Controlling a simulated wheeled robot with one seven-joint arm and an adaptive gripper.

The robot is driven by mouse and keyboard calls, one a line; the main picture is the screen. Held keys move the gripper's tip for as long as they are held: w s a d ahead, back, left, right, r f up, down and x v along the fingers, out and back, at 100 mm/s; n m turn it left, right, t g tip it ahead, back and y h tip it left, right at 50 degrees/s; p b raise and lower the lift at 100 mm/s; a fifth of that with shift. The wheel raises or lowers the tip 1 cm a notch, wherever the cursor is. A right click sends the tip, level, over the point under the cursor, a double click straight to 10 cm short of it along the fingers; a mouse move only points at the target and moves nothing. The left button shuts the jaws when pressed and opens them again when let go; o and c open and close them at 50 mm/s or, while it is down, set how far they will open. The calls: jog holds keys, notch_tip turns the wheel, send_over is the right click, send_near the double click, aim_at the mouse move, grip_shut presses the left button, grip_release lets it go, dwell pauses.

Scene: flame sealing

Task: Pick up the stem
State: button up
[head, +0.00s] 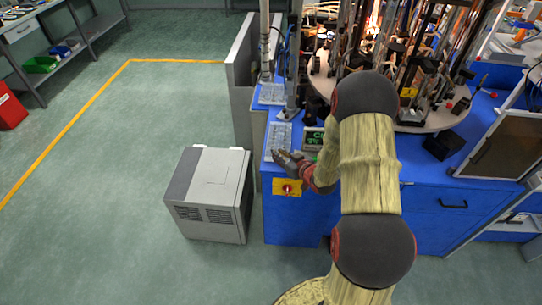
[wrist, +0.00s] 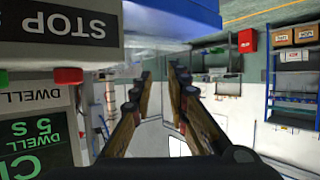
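My gripper (head: 284,157) is at the front left corner of the blue bench, by the near end of a pale tray (head: 279,136). In the wrist view its two fingers (wrist: 161,78) reach forward with a narrow gap between their tips. I see no clear object in that gap; a thin transparent one could be lost against the pale background. The tray holds small clear pieces, too small to tell apart. I cannot make out the stem for certain in either view.
A second pale tray (head: 271,94) lies farther back. A control panel with a green display (head: 313,138) is close beside the gripper, showing large in the wrist view (wrist: 40,130). A round turntable (head: 440,118) with rods stands right. A grey cabinet (head: 212,193) stands left; floor beyond is free.

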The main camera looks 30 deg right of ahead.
jog(key=b+x, duration=0.1)
jog(key=x, duration=0.4)
jog(key=shift+w+d+f+b, duration=0.1)
jog(key=shift+w+d+b, duration=0.1)
jog(key=shift+b, duration=0.2)
grip_shut()
